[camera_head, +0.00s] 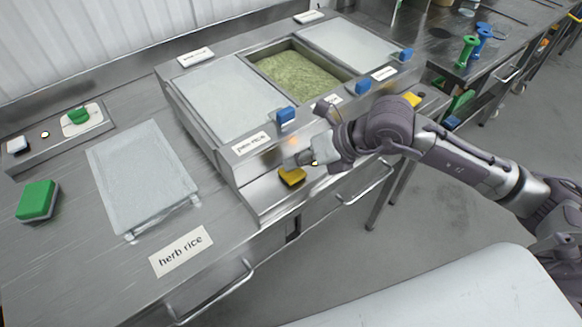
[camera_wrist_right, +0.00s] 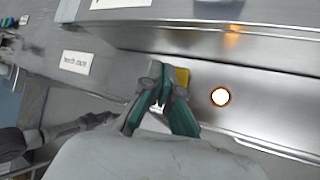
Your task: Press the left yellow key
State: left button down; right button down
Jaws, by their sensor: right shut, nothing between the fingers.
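The left yellow key (camera_head: 291,177) sits on the metal ledge at the front of the rice station. My right gripper (camera_head: 308,158) is shut and empty, with its fingertips just above and beside this key. In the right wrist view the gripper (camera_wrist_right: 160,92) partly covers the yellow key (camera_wrist_right: 183,76); I cannot tell whether they touch. A lit round lamp (camera_wrist_right: 220,97) is on the ledge beside the key. A second yellow key (camera_head: 411,99) is farther right, behind my right arm. My left gripper is not in view.
Grey lids (camera_head: 225,98) flank an open bin of green rice (camera_head: 297,74). Blue handles (camera_head: 285,116) stand along the station's front edge. A grey tray (camera_head: 143,175), a green block (camera_head: 37,199) and a "herb rice" label (camera_head: 181,250) are on the left counter.

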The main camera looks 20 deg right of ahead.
aim_at(295, 172)
jog(key=shift+r+p, duration=1.6)
jog(key=shift+r, duration=1.45)
jog(key=shift+a, duration=0.1)
